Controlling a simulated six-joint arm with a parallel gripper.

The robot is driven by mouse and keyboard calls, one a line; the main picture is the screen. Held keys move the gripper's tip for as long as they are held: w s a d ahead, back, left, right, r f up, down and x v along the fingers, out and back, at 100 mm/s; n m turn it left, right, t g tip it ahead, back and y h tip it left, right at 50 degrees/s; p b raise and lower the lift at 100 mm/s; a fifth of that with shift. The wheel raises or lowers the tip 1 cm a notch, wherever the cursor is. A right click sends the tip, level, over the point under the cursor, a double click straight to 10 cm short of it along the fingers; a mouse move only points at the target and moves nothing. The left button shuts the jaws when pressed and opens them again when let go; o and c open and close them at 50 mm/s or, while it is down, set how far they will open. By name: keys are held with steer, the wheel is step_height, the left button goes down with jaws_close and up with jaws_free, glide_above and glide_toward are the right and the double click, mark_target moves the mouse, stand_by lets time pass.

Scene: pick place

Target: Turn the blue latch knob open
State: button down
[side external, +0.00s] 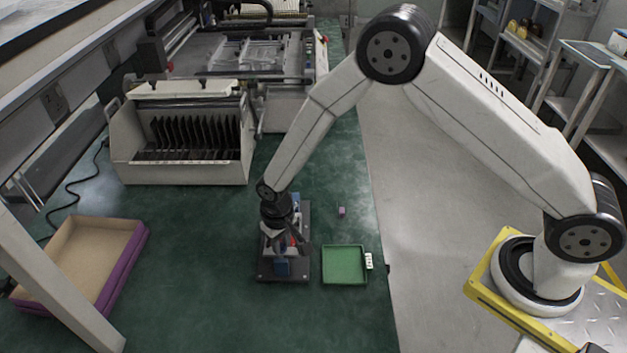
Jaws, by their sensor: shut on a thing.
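The latch fixture stands on a dark base plate (264,274) on the green table, left of the green tray. Blue parts show on it: a blue block (281,268) at its front and a sliver of blue behind my wrist. A small red part (292,241) shows between them. My gripper (287,241) points down over the middle of the fixture and is shut on a part there, which I take to be the blue latch knob. The fingers and wrist hide most of that knob, so its turn angle cannot be told.
A green tray (344,264) with a white piece (368,261) at its edge sits close right. A small purple block (342,211) lies behind it. A purple-sided box (125,255) is at left, a slotted rack (180,172) behind. Table in front is clear.

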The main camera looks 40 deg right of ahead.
mark_target(282, 244)
steer(key=n, duration=0.4)
steer(key=shift+n, duration=0.3)
steer(key=shift+w+n, duration=0.1)
steer(key=shift+n, duration=1.9)
steer(key=c, duration=0.5)
jaws_free()
steer(key=shift+c, duration=0.2)
steer(key=shift+r, duration=0.1)
steer(key=shift+r, duration=3.85)
steer(key=shift+d, duration=0.1)
